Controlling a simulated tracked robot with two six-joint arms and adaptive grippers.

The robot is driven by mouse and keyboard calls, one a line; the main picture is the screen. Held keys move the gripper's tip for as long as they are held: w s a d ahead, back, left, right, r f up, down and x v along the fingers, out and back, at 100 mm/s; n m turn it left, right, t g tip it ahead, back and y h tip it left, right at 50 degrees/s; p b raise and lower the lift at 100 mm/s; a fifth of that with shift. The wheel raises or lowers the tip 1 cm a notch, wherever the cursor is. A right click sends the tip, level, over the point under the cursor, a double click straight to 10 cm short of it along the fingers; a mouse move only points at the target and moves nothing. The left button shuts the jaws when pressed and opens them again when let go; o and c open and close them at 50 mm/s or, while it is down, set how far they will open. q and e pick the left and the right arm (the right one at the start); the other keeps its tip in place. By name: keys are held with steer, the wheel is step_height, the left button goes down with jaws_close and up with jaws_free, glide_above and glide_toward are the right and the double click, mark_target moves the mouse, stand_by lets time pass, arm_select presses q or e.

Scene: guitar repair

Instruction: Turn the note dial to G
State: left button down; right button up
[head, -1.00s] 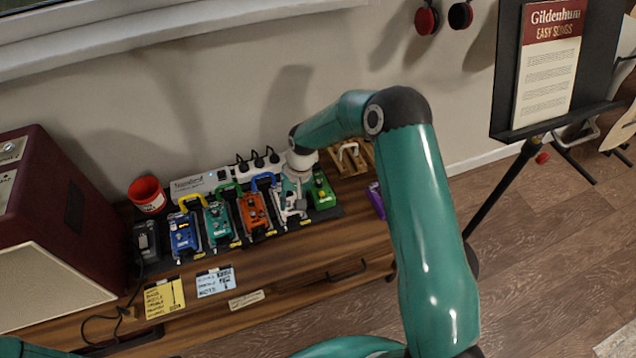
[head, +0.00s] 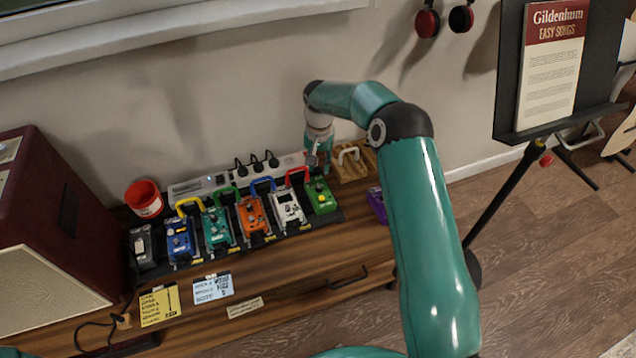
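I cannot make out a note dial or its lettering at this size. A row of pedals stands on a dark board: a dark grey one (head: 143,246), a blue one (head: 180,240), a teal one (head: 217,229), an orange one (head: 253,217), a white one (head: 288,208) with small knobs, and a green one (head: 320,196). My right gripper (head: 319,163) is at the back of the row, by the green pedal's far end. Its fingers are small and partly hidden, so their opening is unclear. My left gripper is out of view.
Coloured cable loops arch over the pedals, with a power strip (head: 219,183) behind. A red cup (head: 144,199) and maroon amplifier (head: 40,225) stand left. A purple pedal (head: 377,204) and wooden rack (head: 350,168) are right. Yellow (head: 160,304) and blue (head: 212,288) notes lie in front.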

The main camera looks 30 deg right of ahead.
mark_target(319, 185)
step_height(319, 185, down, 8)
steer(key=shift+f, duration=0.15)
stand_by(0.3)
jaws_close()
